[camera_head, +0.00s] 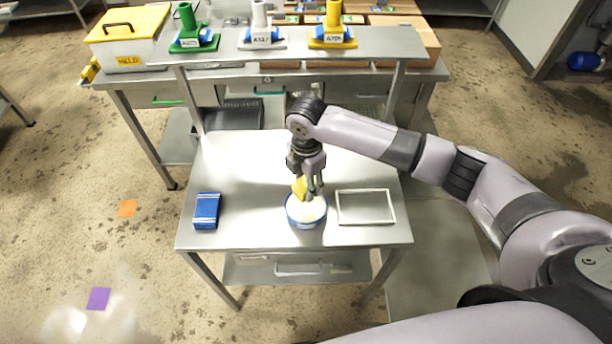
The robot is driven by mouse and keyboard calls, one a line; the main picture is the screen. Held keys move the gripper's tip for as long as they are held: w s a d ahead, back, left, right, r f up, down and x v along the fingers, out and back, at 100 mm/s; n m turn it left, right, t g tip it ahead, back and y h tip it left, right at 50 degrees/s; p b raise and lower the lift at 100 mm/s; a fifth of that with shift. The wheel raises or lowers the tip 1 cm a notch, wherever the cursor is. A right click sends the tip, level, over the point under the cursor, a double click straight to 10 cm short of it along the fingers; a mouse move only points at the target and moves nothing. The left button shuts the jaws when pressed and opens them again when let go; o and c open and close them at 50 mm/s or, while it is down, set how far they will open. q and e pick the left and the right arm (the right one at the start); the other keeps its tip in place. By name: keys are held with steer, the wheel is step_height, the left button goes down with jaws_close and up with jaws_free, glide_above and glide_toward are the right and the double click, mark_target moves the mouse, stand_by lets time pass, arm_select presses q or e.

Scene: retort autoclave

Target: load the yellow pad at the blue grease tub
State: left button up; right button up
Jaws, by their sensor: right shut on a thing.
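The blue grease tub (306,220) stands on the steel table, open at the top with pale grease inside. My right gripper (312,188) points down right over the tub. It is shut on the yellow pad (299,187), which shows at the left side of the fingers. The pad's lower end is at or just above the grease; I cannot tell if it touches. The fingers hide part of the pad and the tub's back rim. My left gripper is not in view.
A blue box-like block (207,211) lies left of the tub. A white rectangular frame (365,207) lies close on its right. A shelf (300,45) behind carries green, white and yellow stands. A yellow-lidded bin (128,50) is at back left. The table's back left is clear.

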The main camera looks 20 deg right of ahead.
mark_target(306, 207)
steer(key=shift+w+f+n, duration=0.1)
steer(key=shift+f+n, duration=0.2)
steer(key=shift+n, duration=0.5)
steer(key=shift+f, duration=0.15)
step_height(306, 207, down, 6)
steer(key=b, duration=0.6)
steer(key=shift+b, duration=0.3)
steer(key=shift+f, duration=0.4)
steer(key=shift+f, duration=0.1)
stand_by(1.9)
step_height(306, 207, up, 7)
steer(key=p, duration=0.8)
stand_by(0.3)
